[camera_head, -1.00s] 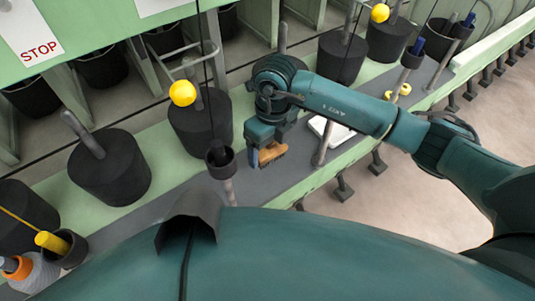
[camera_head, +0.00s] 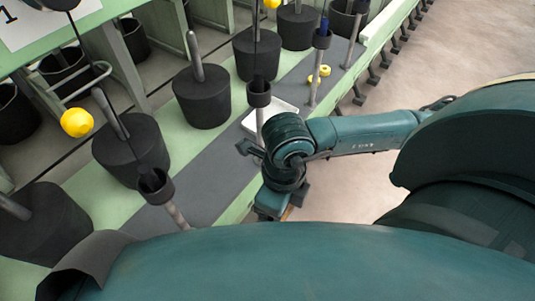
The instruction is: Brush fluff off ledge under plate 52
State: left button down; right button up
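My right arm comes in from the right, and its gripper (camera_head: 273,207) points down past the front edge of the frame. It is shut on a brush, of which only a small brown bit (camera_head: 287,213) shows; my wrist hides the rest. A grey strip (camera_head: 212,180) runs along the green machine frame, beside and behind the gripper; I cannot tell if it is the named ledge. I can make out no fluff and no plate 52. My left gripper is not in view.
Black cans (camera_head: 131,152) with grey rods stand in a row on the green bed. A yellow ball (camera_head: 77,122) hangs at the left. A white tray (camera_head: 284,108) and yellow bobbins (camera_head: 318,75) lie behind my wrist. Pale floor (camera_head: 345,190) is open at the right.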

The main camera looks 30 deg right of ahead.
jog(key=o, duration=0.4)
jog(key=c, duration=0.4)
jog(key=shift+s, duration=0.2)
